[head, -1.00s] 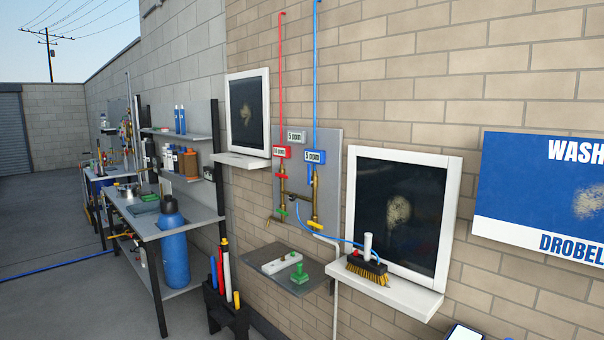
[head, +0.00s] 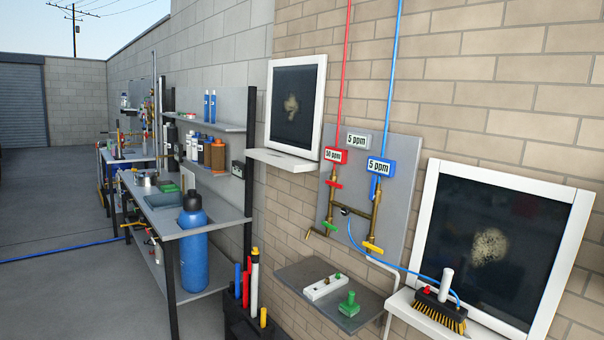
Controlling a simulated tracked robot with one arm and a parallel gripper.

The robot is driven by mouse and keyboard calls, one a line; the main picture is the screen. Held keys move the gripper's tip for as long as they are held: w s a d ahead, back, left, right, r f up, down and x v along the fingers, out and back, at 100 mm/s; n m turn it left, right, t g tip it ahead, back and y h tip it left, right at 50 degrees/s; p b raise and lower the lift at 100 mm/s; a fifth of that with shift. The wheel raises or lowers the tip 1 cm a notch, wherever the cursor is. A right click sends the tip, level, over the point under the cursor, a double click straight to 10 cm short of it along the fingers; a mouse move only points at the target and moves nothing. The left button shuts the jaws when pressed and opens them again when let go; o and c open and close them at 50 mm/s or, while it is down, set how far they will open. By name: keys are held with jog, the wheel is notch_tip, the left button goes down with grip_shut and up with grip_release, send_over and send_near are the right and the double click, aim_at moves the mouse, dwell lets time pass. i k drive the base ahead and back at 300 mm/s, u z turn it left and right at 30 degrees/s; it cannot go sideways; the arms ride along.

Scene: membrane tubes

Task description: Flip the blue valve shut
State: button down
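The blue valve handle (head: 374,188) is on the brass pipework of a grey wall panel (head: 402,160), right of centre in the head view. It sits just under the blue "5 ppm" meter (head: 381,167), at the foot of the blue pipe (head: 392,80). The handle is small and looks roughly upright, in line with the pipe. A red handle (head: 333,184), a green handle (head: 330,226) and a yellow handle (head: 372,247) are on the same pipework. My gripper is not in view.
A shelf (head: 290,268) with a green-handled tool juts out below the panel. A brush (head: 440,312) rests on the right window sill. A tube holder (head: 240,325) and a bench with a blue bottle (head: 193,255) stand left. The ground further left is mostly open.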

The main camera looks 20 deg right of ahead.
aim_at(371, 196)
jog(key=i, duration=1.25)
jog(key=z, duration=0.7)
jog(key=i, duration=0.4)
jog(key=z, duration=0.35)
